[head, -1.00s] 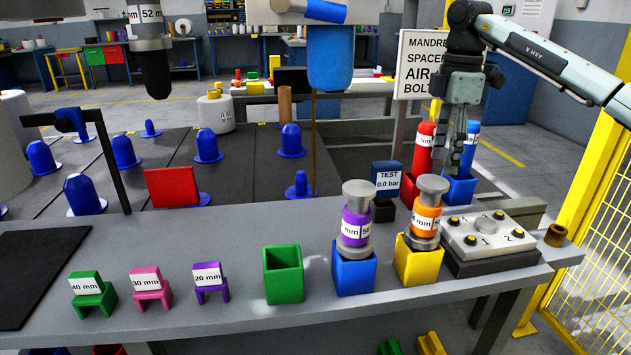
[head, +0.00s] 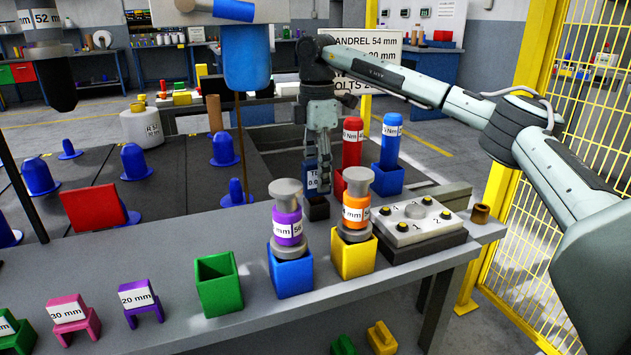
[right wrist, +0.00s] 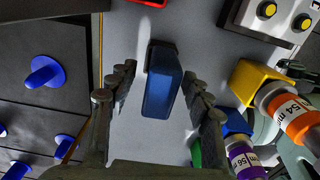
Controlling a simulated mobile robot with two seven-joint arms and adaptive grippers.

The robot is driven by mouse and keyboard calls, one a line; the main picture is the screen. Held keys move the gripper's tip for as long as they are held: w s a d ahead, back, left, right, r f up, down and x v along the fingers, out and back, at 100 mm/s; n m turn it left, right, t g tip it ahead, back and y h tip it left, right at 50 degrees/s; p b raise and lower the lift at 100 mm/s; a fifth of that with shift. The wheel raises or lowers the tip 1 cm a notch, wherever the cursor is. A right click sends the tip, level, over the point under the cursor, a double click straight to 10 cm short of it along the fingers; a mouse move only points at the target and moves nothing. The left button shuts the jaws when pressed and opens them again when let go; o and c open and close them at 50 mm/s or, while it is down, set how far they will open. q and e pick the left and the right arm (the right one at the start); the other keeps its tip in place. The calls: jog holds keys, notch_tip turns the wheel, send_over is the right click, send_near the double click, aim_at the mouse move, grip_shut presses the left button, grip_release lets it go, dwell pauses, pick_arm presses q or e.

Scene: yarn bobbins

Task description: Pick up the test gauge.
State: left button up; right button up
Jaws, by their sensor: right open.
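The test gauge (head: 311,180) is a small dark blue block with a white "TEST" label on a dark foot, upright on the grey bench in the head view. My right gripper (head: 322,182) points down right at it and partly covers its label. In the right wrist view the blue gauge (right wrist: 161,85) lies between the two spread fingers of my right gripper (right wrist: 159,78). The fingers are open, with a visible gap on both sides of the gauge. My left gripper is in neither current view.
Red (head: 352,144) and blue (head: 391,142) tools stand in holders right of the gauge. Purple (head: 287,226) and orange (head: 355,215) bobbins stand in front, in blue and yellow cups. A button box (head: 417,222) is to the right. A green cup (head: 218,285) stands front left.

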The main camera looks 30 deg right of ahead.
jog(key=shift+f, duration=1.5)
jog(key=shift+c, duration=0.5)
grip_shut()
